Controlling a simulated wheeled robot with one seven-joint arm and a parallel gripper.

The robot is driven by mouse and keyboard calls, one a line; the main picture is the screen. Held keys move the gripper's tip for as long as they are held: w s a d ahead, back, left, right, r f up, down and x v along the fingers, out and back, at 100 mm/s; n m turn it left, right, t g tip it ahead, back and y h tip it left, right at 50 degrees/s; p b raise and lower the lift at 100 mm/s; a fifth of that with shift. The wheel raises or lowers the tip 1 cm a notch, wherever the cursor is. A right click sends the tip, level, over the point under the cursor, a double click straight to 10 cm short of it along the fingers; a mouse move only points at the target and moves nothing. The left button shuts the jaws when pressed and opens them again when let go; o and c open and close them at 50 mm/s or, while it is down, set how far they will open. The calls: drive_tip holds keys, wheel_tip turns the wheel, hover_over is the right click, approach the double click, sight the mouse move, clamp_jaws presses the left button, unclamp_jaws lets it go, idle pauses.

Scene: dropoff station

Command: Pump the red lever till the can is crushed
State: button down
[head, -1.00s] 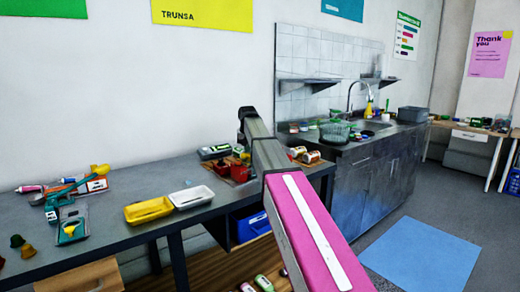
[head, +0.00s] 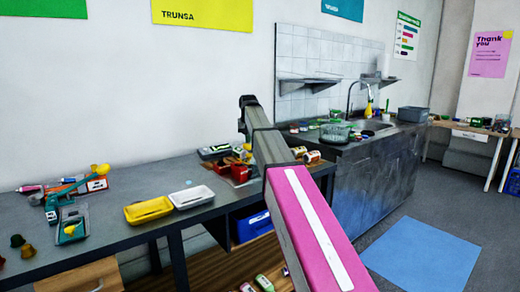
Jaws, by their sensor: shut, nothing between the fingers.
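A teal device (head: 52,208) stands on the left of the workbench, with an orange-red bar (head: 69,186) and a yellow ball (head: 100,170) beside it. A white-and-red item (head: 97,184) lies next to the ball; I cannot tell if it is a can. Red parts (head: 228,164) sit at the bench's right end, partly behind my arm; I cannot tell if one is the lever. Two can-like items (head: 312,157) lie just right of my arm. My pink and grey arm reaches over this end; its dark far end is raised before the wall. My gripper's fingers do not show.
A yellow tray (head: 149,211) and a white tray (head: 191,197) sit on the bench's front edge. A sink counter (head: 375,165) stands to the right. A blue mat (head: 422,255) lies on open floor. A blue crate (head: 251,224) is under the bench.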

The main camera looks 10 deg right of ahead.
sight(247, 149)
drive_tip(key=shift+s+a+f, duration=0.1)
drive_tip(key=shift+a+f, duration=0.05)
drive_tip(key=shift+f, duration=0.45)
drive_tip(key=shift+s+a+f, duration=0.1)
drive_tip(key=shift+f, duration=0.65)
drive_tip(key=shift+a+f, duration=0.15)
drive_tip(key=shift+f, duration=1.1)
